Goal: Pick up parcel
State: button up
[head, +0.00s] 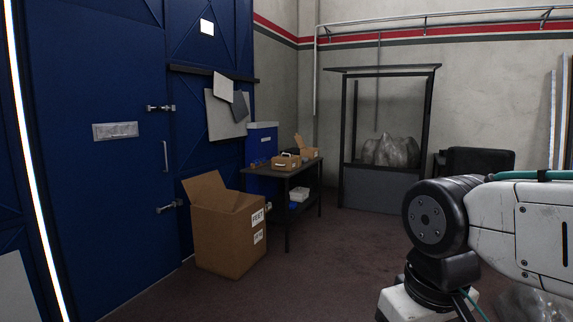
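I cannot tell for certain which box is the parcel. A small brown cardboard box (286,163) with a light label sits on the dark table (309,172) against the blue wall. A second small brown box (309,154) with a raised flap stands behind it to the right. A large open cardboard box (230,239) with labels on its side stands on the floor at the table's left. My arm's links fill the right side of the view. My gripper is not in view.
A blue bin (262,137) with a pale lid stands behind the table. The lower shelf holds a white item (299,194). A dark frame with a grey bulky bag (391,152) and a black chair (478,161) stand at the back. The middle floor is clear.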

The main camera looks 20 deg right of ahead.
aim_at(288, 162)
jog(key=z, duration=0.15)
jog(key=i, duration=0.6)
jog(key=z, duration=0.65)
jog(key=i, duration=2.1)
jog(key=z, duration=0.5)
jog(key=i, duration=2)
jog(key=u, duration=0.3)
jog(key=i, duration=2.05)
jog(key=u, duration=0.75)
jog(key=i, duration=0.95)
jog(key=u, duration=0.15)
